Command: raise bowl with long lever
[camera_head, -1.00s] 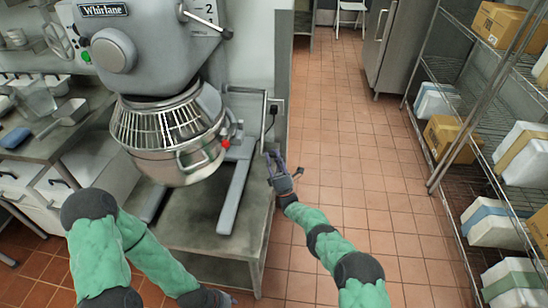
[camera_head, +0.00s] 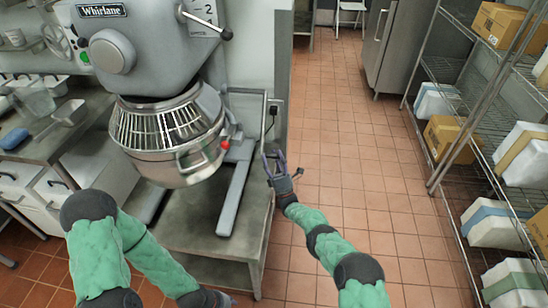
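The mixer bowl (camera_head: 180,170) is shiny steel and hangs under the wire guard (camera_head: 165,124) of the grey Whirlane mixer (camera_head: 150,60). The long lever (camera_head: 264,112) is a thin grey rod that comes out from the mixer's right side and bends down. My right gripper (camera_head: 273,156) is at the lever's lower end, with its fingers apart and pointing up. I cannot tell whether it touches the lever. My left gripper (camera_head: 226,300) is low at the bottom edge, partly cut off, and its fingers are unclear.
The mixer stands on a low steel table (camera_head: 205,225). A short lever with a black knob (camera_head: 226,34) sticks out higher up. A counter with containers is at left. Wire shelves (camera_head: 465,140) with boxes stand at right. The tiled floor between is clear.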

